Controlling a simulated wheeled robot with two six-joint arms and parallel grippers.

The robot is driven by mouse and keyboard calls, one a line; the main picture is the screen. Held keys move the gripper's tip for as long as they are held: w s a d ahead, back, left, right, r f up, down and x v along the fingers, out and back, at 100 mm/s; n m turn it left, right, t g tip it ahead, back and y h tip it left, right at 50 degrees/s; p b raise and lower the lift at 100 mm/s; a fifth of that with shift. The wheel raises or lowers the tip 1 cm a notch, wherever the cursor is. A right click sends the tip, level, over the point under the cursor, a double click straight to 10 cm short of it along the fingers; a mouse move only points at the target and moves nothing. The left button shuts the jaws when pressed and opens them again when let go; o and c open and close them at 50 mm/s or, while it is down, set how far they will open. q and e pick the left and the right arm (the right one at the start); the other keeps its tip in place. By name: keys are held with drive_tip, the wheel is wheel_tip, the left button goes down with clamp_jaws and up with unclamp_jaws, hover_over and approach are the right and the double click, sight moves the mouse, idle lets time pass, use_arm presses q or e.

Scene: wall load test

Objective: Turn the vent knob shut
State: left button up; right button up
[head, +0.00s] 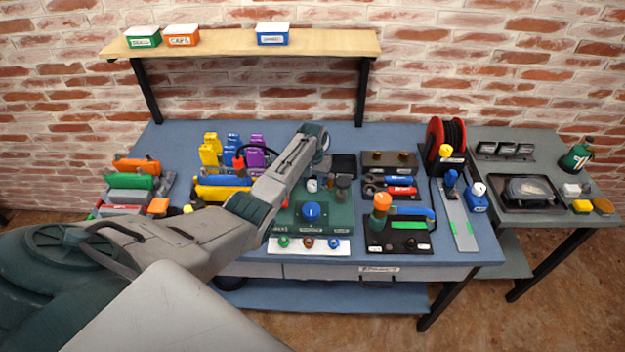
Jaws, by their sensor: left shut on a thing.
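My left arm reaches across from the left. My left gripper (321,172) points down at the back of the unit, below the wrist, and is shut on what appears to be the vent knob there. The fingertips and the knob are small and partly hidden, so the knob's turn angle cannot be told. My right gripper is not in view.
A white strip (309,246) with several coloured caps lies in front of the unit. A black tray (399,237) with an orange-topped fitting stands to the right. A red reel (436,140) stands farther right. A wooden shelf (240,44) hangs above the bench.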

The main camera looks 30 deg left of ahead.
sight(312, 183)
use_arm(q)
drive_tip(key=m, duration=0.3)
drive_tip(key=shift+m+p, duration=0.35)
drive_tip(key=shift+m, duration=1.15)
drive_tip(key=o, duration=1)
drive_tip(key=shift+r, duration=0.55)
wheel_tip(312, 183, up, 10)
drive_tip(key=b, duration=0.2)
drive_tip(key=shift+f+b, duration=0.1)
drive_tip(key=shift+b, duration=0.25)
